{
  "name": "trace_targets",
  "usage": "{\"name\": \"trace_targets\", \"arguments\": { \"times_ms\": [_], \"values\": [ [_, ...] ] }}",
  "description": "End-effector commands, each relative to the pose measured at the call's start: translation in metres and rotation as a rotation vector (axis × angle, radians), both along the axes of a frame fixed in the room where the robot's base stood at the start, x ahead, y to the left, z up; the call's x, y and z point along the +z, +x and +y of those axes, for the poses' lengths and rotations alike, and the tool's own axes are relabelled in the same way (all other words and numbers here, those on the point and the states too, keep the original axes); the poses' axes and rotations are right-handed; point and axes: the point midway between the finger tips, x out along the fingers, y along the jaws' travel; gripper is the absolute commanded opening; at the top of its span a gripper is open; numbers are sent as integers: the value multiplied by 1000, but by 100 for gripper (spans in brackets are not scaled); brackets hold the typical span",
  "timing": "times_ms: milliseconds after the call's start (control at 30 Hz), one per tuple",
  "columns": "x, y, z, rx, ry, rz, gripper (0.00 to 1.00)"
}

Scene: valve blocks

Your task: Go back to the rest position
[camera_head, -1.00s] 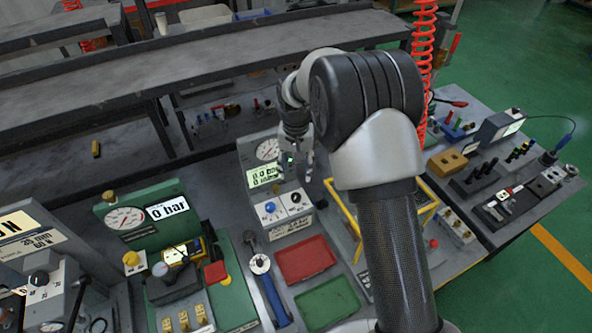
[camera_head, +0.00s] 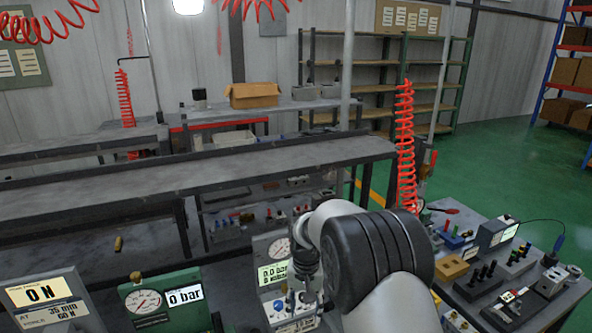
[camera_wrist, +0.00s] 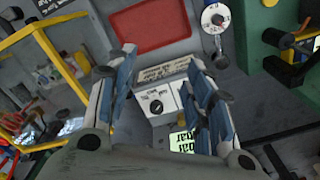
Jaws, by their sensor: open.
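My gripper (camera_wrist: 160,95) is open and empty in the wrist view, its two blue-padded fingers spread apart. Between and beyond the fingers is a grey control box (camera_wrist: 155,98) with a dial, and a red tray (camera_wrist: 150,25) lies above it in the picture. In the head view my gripper (camera_head: 308,285) hangs at the end of my arm, partly hidden by the arm, in front of a gauge panel (camera_head: 272,250) with a lit display.
A green gauge stand (camera_head: 165,302) and a lit readout panel (camera_head: 45,300) stand at the left. A yellow frame (camera_wrist: 45,65) is beside my gripper. A bench with valve blocks (camera_head: 510,270) is at the right. Green floor (camera_head: 500,165) lies open behind it.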

Motion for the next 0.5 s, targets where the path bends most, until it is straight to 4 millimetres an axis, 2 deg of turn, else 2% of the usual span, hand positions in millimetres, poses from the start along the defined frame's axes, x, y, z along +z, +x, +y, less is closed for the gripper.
{"name": "trace_targets", "arguments": {
  "times_ms": [33, 267, 500],
  "values": [
    [12, -2, -4, 2, 3, -14, 48],
    [56, -20, -19, 18, 9, -51, 48],
    [111, -56, -40, 43, 15, -109, 48]
  ]
}}
